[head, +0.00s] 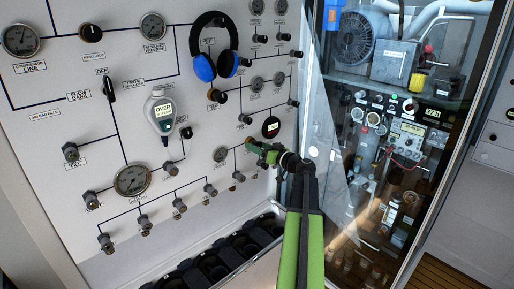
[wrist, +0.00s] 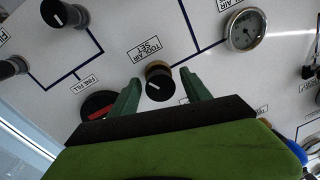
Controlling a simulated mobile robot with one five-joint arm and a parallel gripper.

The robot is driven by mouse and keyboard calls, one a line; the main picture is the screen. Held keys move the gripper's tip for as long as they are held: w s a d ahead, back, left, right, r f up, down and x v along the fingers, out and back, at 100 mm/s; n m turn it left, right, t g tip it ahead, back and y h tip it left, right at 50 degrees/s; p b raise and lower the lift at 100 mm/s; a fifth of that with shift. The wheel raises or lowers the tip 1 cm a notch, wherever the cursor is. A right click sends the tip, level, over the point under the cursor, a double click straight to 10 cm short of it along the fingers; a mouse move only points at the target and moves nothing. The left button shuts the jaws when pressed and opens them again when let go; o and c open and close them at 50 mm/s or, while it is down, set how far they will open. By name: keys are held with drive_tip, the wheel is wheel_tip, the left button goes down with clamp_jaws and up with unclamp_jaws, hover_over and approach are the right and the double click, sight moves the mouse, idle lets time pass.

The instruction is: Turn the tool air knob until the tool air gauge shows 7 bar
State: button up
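The tool air knob (wrist: 160,84) is a black round knob with a white pointer line and a brass collar, below the "TOOL AIR SET" label in the wrist view. My gripper (wrist: 161,80) has its two green fingers apart, one on each side of the knob, with gaps showing. The tool air gauge (wrist: 246,30) is a round white dial to the right of the knob; its figures are too small to read. In the head view, my gripper (head: 262,150) is at the panel, right of the gauge (head: 220,154), and the knob is hard to make out there.
A black round knob with a red mark (wrist: 98,104) sits close beside my left finger in the wrist view. Blue-black headphones (head: 211,48) and a tagged grey-white device (head: 161,109) hang on the panel. A glass-fronted cabinet (head: 390,90) stands to the right.

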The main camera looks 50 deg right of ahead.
clamp_jaws()
drive_tip(key=shift+m, duration=0.5)
drive_tip(key=shift+o, duration=0.2)
unclamp_jaws()
drive_tip(key=s, duration=1.7)
drive_tip(key=shift+s, duration=0.25)
idle(1.0)
